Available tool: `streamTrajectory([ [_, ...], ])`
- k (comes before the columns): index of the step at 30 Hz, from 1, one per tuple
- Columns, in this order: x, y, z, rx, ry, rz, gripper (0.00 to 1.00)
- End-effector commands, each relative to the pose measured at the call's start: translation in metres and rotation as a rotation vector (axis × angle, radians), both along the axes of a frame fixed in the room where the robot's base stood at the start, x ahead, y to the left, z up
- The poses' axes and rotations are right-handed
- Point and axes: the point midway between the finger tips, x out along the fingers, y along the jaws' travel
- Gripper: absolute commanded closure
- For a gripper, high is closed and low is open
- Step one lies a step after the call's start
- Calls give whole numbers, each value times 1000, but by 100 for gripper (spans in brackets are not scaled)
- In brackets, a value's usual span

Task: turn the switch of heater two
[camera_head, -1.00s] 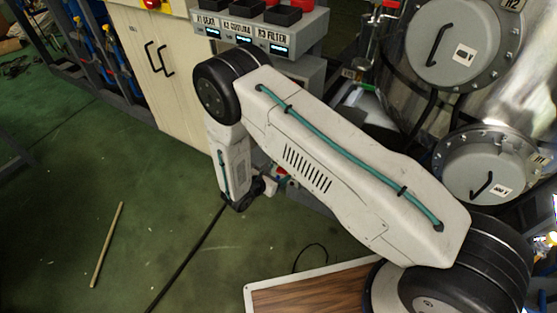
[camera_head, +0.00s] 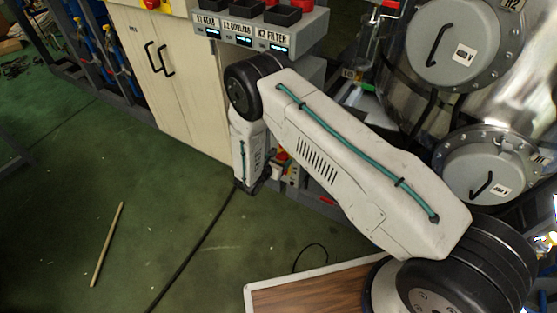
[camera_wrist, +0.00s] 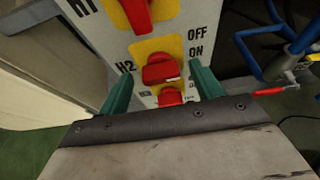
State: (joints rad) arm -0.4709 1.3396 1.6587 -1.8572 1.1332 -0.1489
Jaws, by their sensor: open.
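The heater two switch (camera_wrist: 160,69) is a red knob on a yellow plate beside the label H2, in the middle of the wrist view. Its grip looks roughly crosswise in this view. OFF and ON are printed to its right. My gripper (camera_wrist: 161,71) is open, with one green finger on each side of this switch. I cannot tell whether the fingers touch it. In the head view, the switch panel (camera_head: 292,175) shows partly behind my arm, and my fingers cannot be made out.
The H1 switch (camera_wrist: 137,12) is just above, and another red switch (camera_wrist: 169,97) is close below, partly hidden by my gripper. Blue pipes and a red-handled valve (camera_wrist: 272,91) stand at the right. A cream cabinet (camera_head: 178,80) is left of my arm.

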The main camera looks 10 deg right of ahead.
Motion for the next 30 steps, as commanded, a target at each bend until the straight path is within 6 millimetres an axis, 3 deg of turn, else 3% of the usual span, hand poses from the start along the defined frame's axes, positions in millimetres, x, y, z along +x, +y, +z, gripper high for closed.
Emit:
streamTrajectory([
  [2,0,0,0,0,0,0,35],
  [3,0,0,0,0,0,0,40],
  [7,0,0,0,0,0,0,76],
  [8,0,0,0,0,0,0,79],
  [20,1,1,0,-43,39,0,79],
  [30,3,5,-1,-222,208,-1,79],
])
